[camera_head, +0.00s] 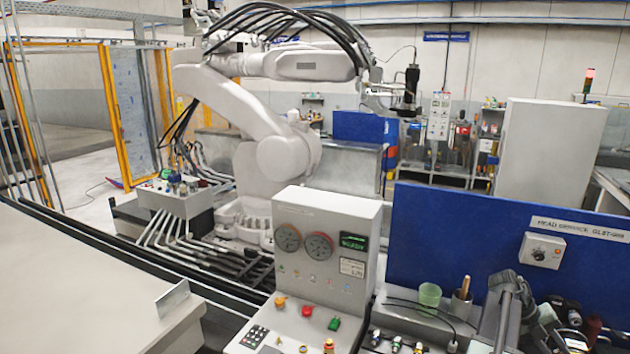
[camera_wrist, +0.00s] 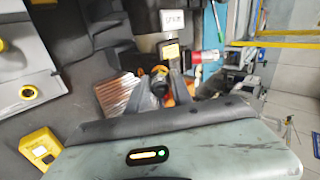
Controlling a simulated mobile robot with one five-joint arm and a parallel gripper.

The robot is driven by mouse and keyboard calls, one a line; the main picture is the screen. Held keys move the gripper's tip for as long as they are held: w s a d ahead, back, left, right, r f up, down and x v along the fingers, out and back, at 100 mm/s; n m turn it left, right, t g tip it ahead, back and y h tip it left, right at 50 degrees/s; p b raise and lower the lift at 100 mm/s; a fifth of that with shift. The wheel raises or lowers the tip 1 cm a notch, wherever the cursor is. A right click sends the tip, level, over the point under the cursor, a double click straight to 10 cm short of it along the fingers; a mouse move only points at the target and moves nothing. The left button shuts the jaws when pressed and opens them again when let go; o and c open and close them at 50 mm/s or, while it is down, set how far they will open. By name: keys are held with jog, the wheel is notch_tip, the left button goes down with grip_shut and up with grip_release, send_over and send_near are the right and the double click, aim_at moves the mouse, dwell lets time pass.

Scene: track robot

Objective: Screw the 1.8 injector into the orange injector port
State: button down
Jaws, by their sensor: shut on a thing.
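In the wrist view my gripper (camera_wrist: 166,85) is shut on a small dark round piece with a yellow band (camera_wrist: 159,73), seen nearly end-on. It appears to be an injector, but I cannot read a size on it. An orange part (camera_wrist: 180,90) shows just behind the right finger; I cannot tell whether it is the orange port or whether the held piece touches it. In the head view several small fittings with coloured ends (camera_head: 397,343) stand in a row on the bench at the bottom. My fingertips cannot be made out there.
A copper-coloured ribbed block (camera_wrist: 118,94) lies left of my fingers, and a red cylinder (camera_wrist: 205,57) lies right. In the head view a blue panel (camera_head: 470,225) rises behind the bench, with a green cup (camera_head: 430,294) before it. A grey control console (camera_head: 325,255) stands left of the bench.

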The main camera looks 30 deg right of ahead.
jog(key=shift+m, duration=0.4)
jog(key=c, duration=1.1)
grip_release()
jog(key=shift+c, duration=0.9)
jog(key=shift+r, duration=0.15)
jog(key=shift+w, duration=0.1)
jog(key=n, duration=1.2)
